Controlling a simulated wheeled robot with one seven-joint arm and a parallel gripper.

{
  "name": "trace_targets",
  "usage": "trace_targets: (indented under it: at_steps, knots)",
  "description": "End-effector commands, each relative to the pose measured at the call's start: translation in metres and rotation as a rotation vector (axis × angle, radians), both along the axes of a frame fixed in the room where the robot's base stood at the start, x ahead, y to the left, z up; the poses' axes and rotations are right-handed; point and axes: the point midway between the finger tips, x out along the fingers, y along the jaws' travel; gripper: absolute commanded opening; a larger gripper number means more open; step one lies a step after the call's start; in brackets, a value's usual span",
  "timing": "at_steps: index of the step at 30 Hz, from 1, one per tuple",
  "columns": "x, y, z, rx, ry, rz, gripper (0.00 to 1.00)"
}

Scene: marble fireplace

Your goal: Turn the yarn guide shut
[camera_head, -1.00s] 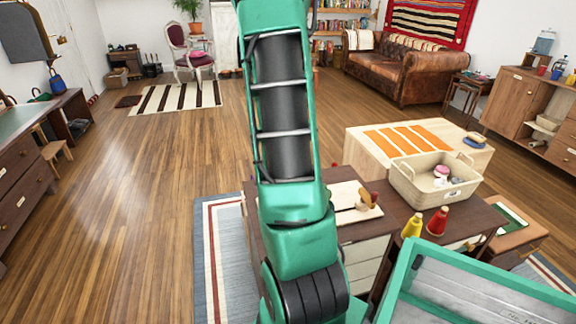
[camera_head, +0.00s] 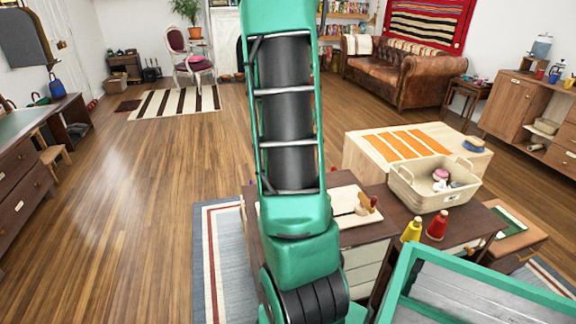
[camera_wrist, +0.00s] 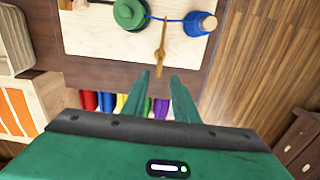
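The yarn guide appears to be the slim wooden lever (camera_wrist: 161,50) on a pale wooden board (camera_wrist: 90,35) in the wrist view. A blue strand runs past its upper end, between a green round piece (camera_wrist: 130,13) and a blue spool (camera_wrist: 199,24). My gripper (camera_wrist: 161,75) has its two green fingers apart with nothing between them. The lever's lower end lies just beyond the fingertips, roughly in line with the gap; I cannot tell if they touch. In the head view the board (camera_head: 345,198) shows beside my arm, which hides my gripper.
Colourful yarns (camera_wrist: 122,99) lie below the board's front edge. The wooden floor to the left is open.

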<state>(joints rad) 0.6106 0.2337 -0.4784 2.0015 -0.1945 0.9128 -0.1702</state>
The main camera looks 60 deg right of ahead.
Motion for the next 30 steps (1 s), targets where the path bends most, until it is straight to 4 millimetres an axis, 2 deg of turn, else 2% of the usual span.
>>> trace_targets:
  at_steps: [3,9,30]
  knots:
    - [0.0,0.0,0.021,-0.002,-0.002,0.0,0.27]
    - [0.001,0.0,0.04,-0.001,0.0,-0.001,0.27]
    - [0.0,0.001,0.044,0.0,0.0,0.0,0.27]
